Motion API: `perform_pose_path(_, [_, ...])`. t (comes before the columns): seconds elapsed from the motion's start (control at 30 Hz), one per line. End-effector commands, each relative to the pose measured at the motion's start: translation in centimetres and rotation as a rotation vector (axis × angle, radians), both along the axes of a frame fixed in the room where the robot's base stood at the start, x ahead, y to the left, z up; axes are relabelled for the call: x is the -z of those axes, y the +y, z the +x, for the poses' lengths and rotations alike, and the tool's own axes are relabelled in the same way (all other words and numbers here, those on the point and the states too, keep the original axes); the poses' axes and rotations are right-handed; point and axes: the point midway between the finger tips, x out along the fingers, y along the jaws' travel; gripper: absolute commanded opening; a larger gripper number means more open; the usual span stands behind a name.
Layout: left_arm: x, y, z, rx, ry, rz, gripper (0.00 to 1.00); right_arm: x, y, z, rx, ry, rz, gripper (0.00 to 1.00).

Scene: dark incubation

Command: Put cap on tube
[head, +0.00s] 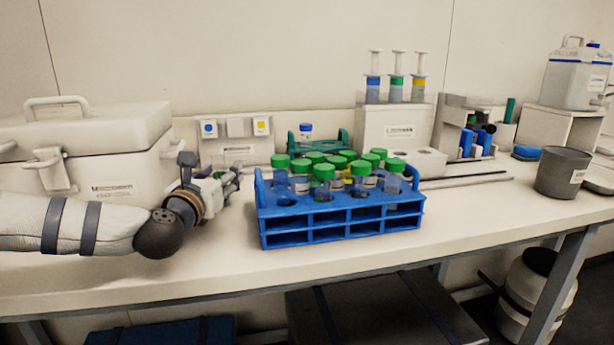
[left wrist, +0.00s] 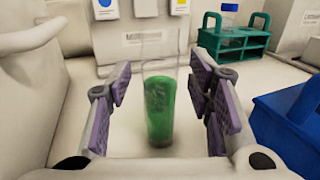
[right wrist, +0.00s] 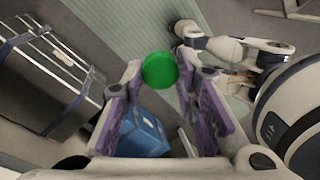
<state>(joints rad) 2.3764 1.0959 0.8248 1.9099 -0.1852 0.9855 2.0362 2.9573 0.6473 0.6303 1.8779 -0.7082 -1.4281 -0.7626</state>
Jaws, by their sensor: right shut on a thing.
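A clear tube (left wrist: 160,104) with green in its lower part shows upright in the left wrist view, with no cap visible on its top. My left gripper (left wrist: 160,84) is open, one finger on each side of the tube, with gaps between. What the tube rests on is unclear. In the head view my left gripper (head: 232,181) is beside the left end of the blue rack, and the tube cannot be made out there. My right gripper (right wrist: 160,82) is shut on a round green cap (right wrist: 160,70) at its fingertips, above the floor. It is outside the head view.
A blue rack (head: 342,222) with several green-capped tubes stands mid-bench. Behind it is a green rack (left wrist: 237,43) with a blue-capped tube. A white box (head: 90,150) stands left, a grey beaker (head: 562,173) right. The bench front (head: 200,270) is clear.

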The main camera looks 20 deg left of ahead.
Motion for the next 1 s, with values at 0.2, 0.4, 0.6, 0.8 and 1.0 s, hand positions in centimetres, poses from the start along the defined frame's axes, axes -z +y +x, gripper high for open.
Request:
perform_pose_path(0.2, [0.0,0.0,0.0,0.000,0.000,0.000,0.00,0.0,0.0,0.0,0.000,0.000,0.000,0.20])
perform_pose_path(0.4, [0.0,0.0,0.0,0.000,-0.001,0.000,0.00,0.0,0.0,0.0,0.000,0.000,0.000,0.20])
perform_pose_path(0.6, [-0.6,0.0,0.0,-0.001,-0.002,-0.001,0.00,-0.2,0.0,0.0,0.000,-0.003,0.000,0.20])
perform_pose_path(0.8, [-4.1,-0.1,-0.2,0.000,-0.011,-0.002,0.00,-1.5,0.0,-0.1,0.000,-0.024,0.000,0.20])
perform_pose_path(1.0, [-9.3,-2.9,-3.5,0.004,-0.017,-0.002,0.00,-4.3,0.0,-0.5,0.000,-0.069,0.000,0.20])
